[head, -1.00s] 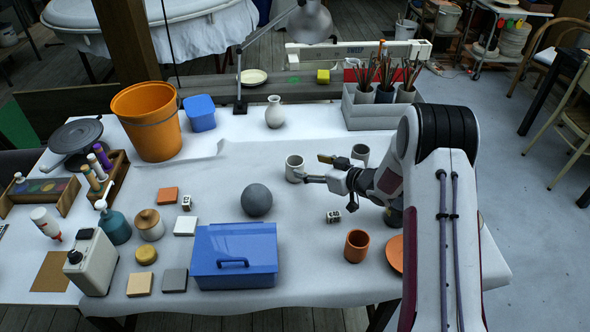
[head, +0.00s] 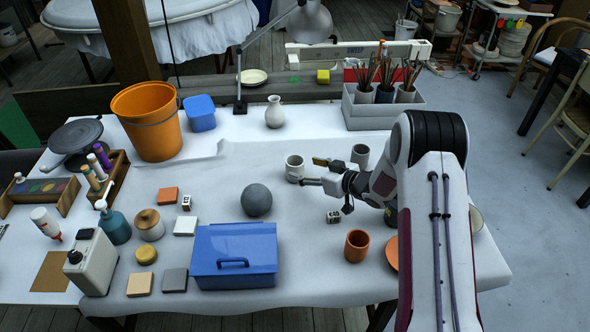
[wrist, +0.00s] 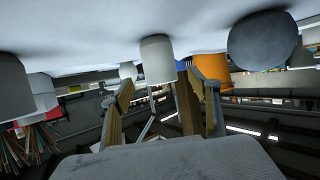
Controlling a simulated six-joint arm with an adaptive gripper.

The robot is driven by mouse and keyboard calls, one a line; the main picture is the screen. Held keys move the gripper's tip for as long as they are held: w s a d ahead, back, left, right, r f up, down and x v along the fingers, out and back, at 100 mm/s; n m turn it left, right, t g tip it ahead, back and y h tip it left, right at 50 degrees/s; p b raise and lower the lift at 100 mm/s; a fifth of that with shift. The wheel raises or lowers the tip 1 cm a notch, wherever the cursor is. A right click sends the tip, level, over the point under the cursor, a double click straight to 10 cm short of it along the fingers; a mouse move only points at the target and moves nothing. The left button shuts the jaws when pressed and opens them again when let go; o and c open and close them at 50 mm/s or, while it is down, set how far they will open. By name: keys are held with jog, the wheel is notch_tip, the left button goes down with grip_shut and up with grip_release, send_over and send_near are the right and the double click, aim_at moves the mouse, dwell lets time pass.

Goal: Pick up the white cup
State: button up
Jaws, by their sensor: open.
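The white cup (head: 294,171) stands upright on the white-covered table, near the middle, in the head view. It also shows in the wrist view (wrist: 157,60), where the picture is upside down, centred ahead between the two fingers. My gripper (head: 311,171) is open and empty, just to the right of the cup in the head view. In the wrist view my gripper (wrist: 162,92) has its fingers spread wide on either side of the cup's line. Whether a finger touches the cup cannot be told.
A grey cup (head: 360,155) stands behind my gripper and shows at the left in the wrist view (wrist: 14,88). A pale vase (head: 274,113) stands behind the white cup.

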aim_at(295, 165)
jog(key=shift+x, duration=3.15)
jog(key=shift+c, duration=0.4)
jog(key=shift+r, duration=0.1)
jog(key=c, duration=1.3)
jog(key=shift+c, duration=0.2)
jog(key=shift+r, duration=0.1)
jog(key=shift+r, duration=4.9)
